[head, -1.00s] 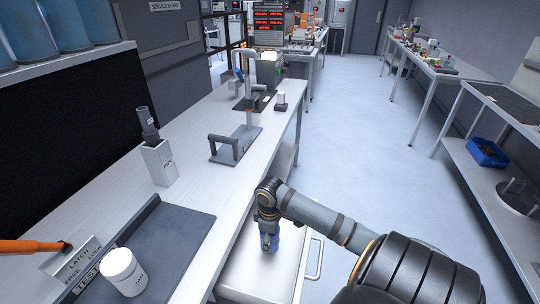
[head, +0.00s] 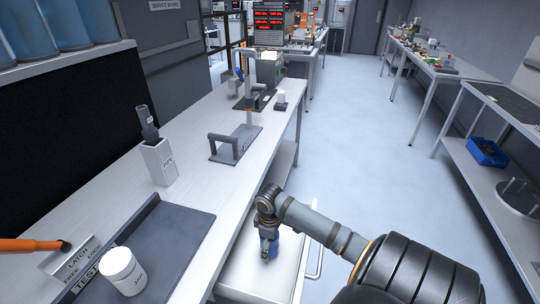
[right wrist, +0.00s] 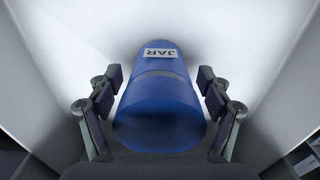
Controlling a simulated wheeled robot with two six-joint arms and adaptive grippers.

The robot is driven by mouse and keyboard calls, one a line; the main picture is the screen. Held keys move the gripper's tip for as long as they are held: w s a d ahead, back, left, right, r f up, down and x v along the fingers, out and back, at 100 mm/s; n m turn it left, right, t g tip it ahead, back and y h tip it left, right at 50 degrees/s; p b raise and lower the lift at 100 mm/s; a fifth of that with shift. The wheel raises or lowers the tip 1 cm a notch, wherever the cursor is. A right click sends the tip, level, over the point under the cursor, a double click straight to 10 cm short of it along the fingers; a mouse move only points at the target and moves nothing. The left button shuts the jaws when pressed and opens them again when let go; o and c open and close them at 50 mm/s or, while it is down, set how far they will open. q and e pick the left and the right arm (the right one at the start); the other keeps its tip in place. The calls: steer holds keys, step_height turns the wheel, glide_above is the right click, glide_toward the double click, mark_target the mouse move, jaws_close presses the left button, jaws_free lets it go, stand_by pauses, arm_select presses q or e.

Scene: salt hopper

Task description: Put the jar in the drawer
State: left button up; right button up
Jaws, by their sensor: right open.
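A blue jar (right wrist: 160,100) with a white label reading JAR fills the middle of the right wrist view. It is inside the open white drawer (head: 232,280), whose pale floor and walls surround it. In the head view the jar (head: 269,247) shows partly under my right gripper. My right gripper (right wrist: 160,112) is open, with one finger on each side of the jar and a visible gap on both sides. I cannot tell whether the jar's base touches the drawer floor. My left gripper is not in view.
A white jar-like container (head: 122,271) stands on the dark tray (head: 180,232) on the bench. A latch plate (head: 78,258) with an orange bar (head: 30,245) is beside it. A white holder (head: 160,163) and grey handled fixture (head: 235,145) stand farther back. The floor to the right is clear.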

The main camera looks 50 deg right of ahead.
step_height(320, 180, up, 12)
steer(key=shift+r+p, duration=0.1)
steer(key=shift+p, duration=0.85)
